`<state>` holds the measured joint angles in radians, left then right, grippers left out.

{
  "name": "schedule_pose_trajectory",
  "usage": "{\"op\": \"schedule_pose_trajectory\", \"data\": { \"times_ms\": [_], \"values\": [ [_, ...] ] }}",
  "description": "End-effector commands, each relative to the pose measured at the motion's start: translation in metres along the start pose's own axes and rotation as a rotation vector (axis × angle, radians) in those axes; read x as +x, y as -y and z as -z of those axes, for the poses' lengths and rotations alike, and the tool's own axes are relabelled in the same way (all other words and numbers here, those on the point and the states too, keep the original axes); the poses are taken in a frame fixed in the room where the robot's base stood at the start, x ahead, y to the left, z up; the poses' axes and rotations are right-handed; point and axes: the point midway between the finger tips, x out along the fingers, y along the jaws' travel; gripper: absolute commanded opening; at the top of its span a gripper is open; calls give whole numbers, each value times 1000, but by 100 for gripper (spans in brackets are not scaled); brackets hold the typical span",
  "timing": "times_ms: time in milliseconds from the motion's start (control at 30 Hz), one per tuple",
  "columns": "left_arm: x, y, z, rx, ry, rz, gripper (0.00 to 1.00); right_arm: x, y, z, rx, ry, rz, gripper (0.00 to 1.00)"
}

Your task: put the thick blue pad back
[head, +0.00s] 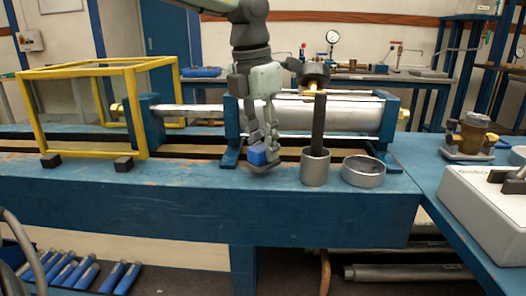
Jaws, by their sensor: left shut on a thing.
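My left gripper (262,148) reaches down from the top centre, above the front part of the blue bench (200,215). It is shut on a small thick blue pad (257,156), which sits between its fingertips. Part of the pad is hidden by the fingers. I cannot tell whether the pad touches the bench top or hangs just above it. My right gripper is not in view.
A grey cup (315,168) with a dark upright bar and a low round grey dish (363,171) stand just right of my left gripper. A yellow frame (137,115) and two dark blocks (123,164) are at the left. A large metal cylinder (335,115) lies behind.

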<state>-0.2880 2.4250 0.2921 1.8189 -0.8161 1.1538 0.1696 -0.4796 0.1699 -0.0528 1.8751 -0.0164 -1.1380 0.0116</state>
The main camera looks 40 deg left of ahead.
Motion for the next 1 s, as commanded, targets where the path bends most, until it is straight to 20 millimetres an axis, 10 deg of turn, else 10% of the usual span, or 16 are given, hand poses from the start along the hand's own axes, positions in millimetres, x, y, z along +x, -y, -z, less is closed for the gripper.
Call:
{"op": "schedule_pose_trajectory", "data": {
  "times_ms": [533,567,700,1000],
  "values": [
    [22,0,3,1,1,0,1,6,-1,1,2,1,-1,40],
    [21,0,3,0,0,0,31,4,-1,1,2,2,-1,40],
    [21,0,3,1,0,0,48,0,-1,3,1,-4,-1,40],
    [20,0,3,1,0,0,49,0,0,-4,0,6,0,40]
  ]
}}
